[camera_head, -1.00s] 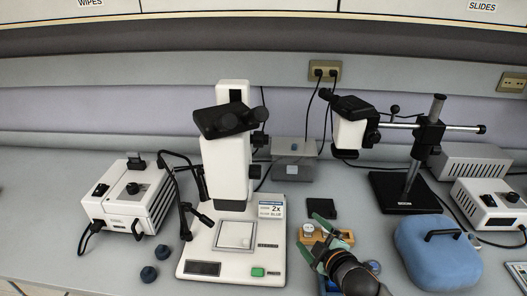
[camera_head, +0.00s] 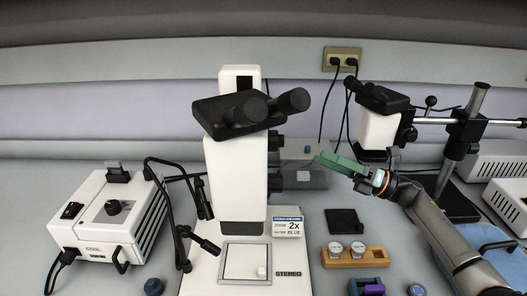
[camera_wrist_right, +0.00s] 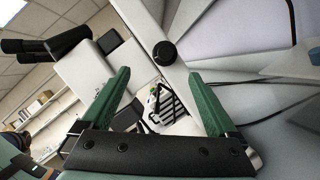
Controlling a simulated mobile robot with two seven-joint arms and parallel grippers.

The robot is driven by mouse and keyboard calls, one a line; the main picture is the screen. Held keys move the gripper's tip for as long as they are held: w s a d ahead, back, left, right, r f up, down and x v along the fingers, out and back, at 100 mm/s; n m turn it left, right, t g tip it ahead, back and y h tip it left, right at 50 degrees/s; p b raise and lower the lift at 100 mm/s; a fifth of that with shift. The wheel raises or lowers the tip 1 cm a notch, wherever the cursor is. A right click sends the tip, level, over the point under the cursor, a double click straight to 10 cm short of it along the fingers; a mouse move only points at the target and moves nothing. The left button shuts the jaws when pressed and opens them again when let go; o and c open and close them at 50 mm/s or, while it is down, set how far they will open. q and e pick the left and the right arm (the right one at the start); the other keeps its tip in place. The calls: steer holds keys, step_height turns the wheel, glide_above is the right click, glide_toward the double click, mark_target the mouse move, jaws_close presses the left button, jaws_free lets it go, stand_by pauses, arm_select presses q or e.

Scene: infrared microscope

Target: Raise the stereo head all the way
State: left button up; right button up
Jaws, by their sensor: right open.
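The stereo microscope (camera_head: 238,175) stands in the middle of the bench, with a white body and a black head with two eyepieces (camera_head: 262,108). Black knobs (camera_head: 277,143) stick out from its right side. My right gripper (camera_head: 321,161), with green fingers, is raised right of the microscope and points left toward it, apart from the knobs. In the right wrist view the two fingers (camera_wrist_right: 160,74) are spread and empty. A round black knob (camera_wrist_right: 165,53) on the white body shows between and beyond the fingertips. The eyepieces (camera_wrist_right: 48,46) are at the left there.
A white lamp box (camera_head: 112,215) with bent black light arms stands left. A second microscope on a boom stand (camera_head: 380,120) is behind my right arm. A grey box (camera_head: 302,172) sits behind the gripper. A wooden holder (camera_head: 354,257) and black pad (camera_head: 344,221) lie front right.

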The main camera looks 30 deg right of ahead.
mark_target(283, 145)
steer(key=x, duration=0.3)
steer(key=p+x, duration=0.1)
steer(key=x, duration=0.3)
steer(key=f+p+x, duration=0.1)
steer(key=x, duration=0.3)
steer(key=shift+w+a, duration=0.15)
steer(key=shift+w, duration=0.1)
steer(key=shift+w+a+r, duration=0.1)
steer(key=shift+w+a, duration=0.1)
steer(key=shift+w, duration=0.05)
arm_select(q)
steer(key=shift+a, duration=0.55)
arm_select(e)
steer(key=shift+w+a, duration=0.2)
steer(key=shift+c, duration=0.3)
